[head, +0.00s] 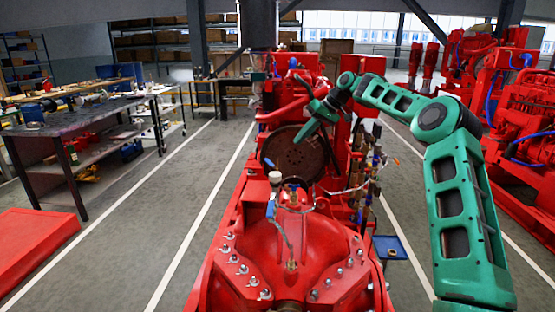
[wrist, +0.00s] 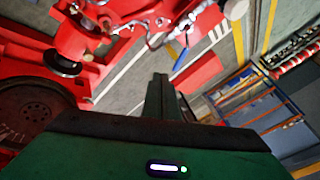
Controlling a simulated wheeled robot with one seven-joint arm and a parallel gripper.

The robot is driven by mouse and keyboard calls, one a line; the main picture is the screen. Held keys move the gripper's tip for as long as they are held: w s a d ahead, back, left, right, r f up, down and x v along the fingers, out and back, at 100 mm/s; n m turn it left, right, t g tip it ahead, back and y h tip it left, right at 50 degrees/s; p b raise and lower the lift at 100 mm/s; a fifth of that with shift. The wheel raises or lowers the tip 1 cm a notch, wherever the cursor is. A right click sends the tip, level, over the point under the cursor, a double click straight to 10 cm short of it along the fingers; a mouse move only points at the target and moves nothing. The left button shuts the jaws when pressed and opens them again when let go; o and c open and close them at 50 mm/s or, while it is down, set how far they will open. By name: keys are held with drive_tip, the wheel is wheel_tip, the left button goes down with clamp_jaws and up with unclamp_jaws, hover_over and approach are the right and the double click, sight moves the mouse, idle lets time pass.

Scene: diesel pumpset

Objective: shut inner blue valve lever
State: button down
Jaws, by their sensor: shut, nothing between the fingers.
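My green gripper (head: 303,132) hangs over the red engine in the head view, near the dark flywheel. In the wrist view its dark fingers (wrist: 160,97) are together and empty. A blue lever (wrist: 180,60) on a small fitting shows just beyond the fingertips, a little to the right, apart from them. In the head view a blue lever (head: 270,209) stands on the near red housing, below a white-capped fitting. More small blue handles (head: 359,215) sit along the right side of the engine. I cannot tell which of these the wrist view shows.
The flywheel (head: 296,152) and the red pump housing (head: 290,258) with several bolts lie below my gripper. A pale hose (head: 345,190) crosses the right side. A workbench (head: 75,125) stands at the left. The floor lane between them is clear.

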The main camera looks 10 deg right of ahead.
drive_tip(key=a+f, duration=0.2)
drive_tip(key=a, duration=0.1)
drive_tip(key=w+a+f, duration=0.1)
drive_tip(key=a+f, duration=0.1)
drive_tip(key=f, duration=0.1)
drive_tip(key=a+f, duration=0.2)
drive_tip(key=a, duration=0.1)
drive_tip(key=shift+w+a+f, duration=0.2)
drive_tip(key=shift+a+f, duration=0.05)
drive_tip(key=shift+a, duration=0.05)
